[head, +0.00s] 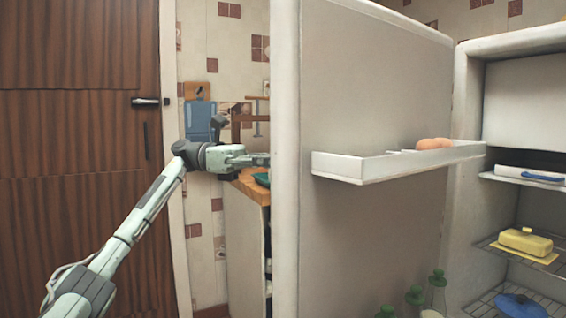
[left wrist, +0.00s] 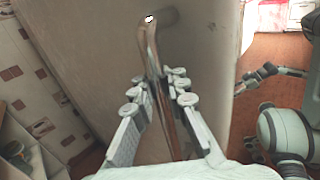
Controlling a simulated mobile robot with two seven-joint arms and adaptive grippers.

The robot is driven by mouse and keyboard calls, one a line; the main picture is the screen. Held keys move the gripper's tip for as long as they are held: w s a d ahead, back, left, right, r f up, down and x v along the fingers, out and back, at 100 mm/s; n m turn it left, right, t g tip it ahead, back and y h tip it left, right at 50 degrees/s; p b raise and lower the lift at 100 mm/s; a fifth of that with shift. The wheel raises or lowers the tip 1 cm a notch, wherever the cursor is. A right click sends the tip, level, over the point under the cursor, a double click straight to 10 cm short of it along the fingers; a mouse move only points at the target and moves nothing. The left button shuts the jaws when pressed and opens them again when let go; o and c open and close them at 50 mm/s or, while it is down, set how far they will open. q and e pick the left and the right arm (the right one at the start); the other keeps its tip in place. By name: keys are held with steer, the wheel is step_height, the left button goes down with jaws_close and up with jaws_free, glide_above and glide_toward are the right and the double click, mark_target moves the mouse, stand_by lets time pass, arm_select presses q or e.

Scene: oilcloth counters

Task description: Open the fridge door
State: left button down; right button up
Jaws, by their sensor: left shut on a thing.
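The fridge door (head: 375,90) stands wide open in the head view, its inner face toward me. The fridge body (head: 463,200) is to its right, with the shelves showing. My left gripper (head: 260,160) reaches the door's outer side from the left, its tips partly hidden by the door's edge. In the left wrist view my left gripper (left wrist: 157,92) is shut on the long metal door handle (left wrist: 150,45), which runs between its fingers. What looks like my right gripper (left wrist: 262,78) shows small at the right of that view, away from the door; its jaws are unclear.
A door shelf (head: 345,170) holds eggs (head: 433,143). Green-capped bottles (head: 414,296) stand low by the door. A yellow butter dish (head: 525,241) and a blue lid (head: 521,305) sit inside the fridge. A wooden counter (head: 250,186) is behind the door; a brown door (head: 80,150) is at left.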

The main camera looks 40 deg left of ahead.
arm_select(q)
steer(key=shift+s, duration=0.1)
steer(key=c, duration=1.5)
jaws_free()
steer(key=shift+s+a, duration=0.15)
steer(key=v, duration=1.2)
